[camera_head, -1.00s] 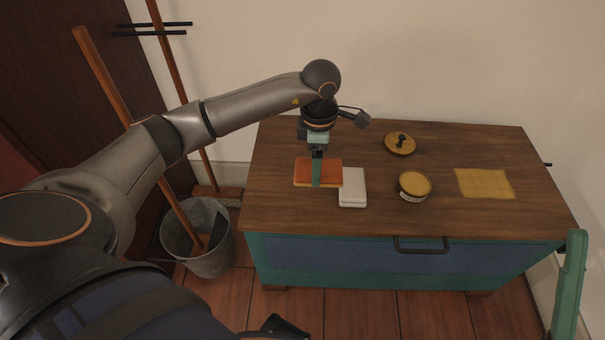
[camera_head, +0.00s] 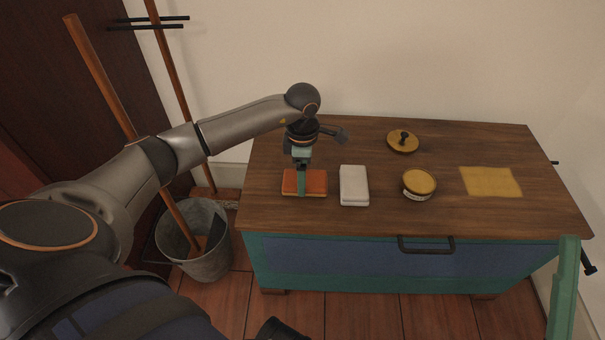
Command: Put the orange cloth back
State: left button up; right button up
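The orange cloth (camera_head: 316,181) is a flat folded rectangle at the left part of the wooden top, left of a white folded cloth (camera_head: 354,185) with a small gap between them. My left gripper (camera_head: 302,185) points down over its middle, with a green finger across its front side. It looks shut on the cloth, though the far finger is hidden. The cloth appears at or very near the top's surface; I cannot tell whether it touches. My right gripper is not in view.
The wooden top (camera_head: 450,215) of a blue-green chest also holds a round tin (camera_head: 419,184), a knobbed lid (camera_head: 403,142) and a flat yellow cloth (camera_head: 490,181). A metal bucket (camera_head: 205,262) and wooden poles stand left. A green upright piece (camera_head: 565,290) is at right.

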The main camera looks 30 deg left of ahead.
pick_arm(q)
jog(key=shift+f, duration=0.2)
jog(key=o, duration=1)
jog(key=shift+r, duration=0.2)
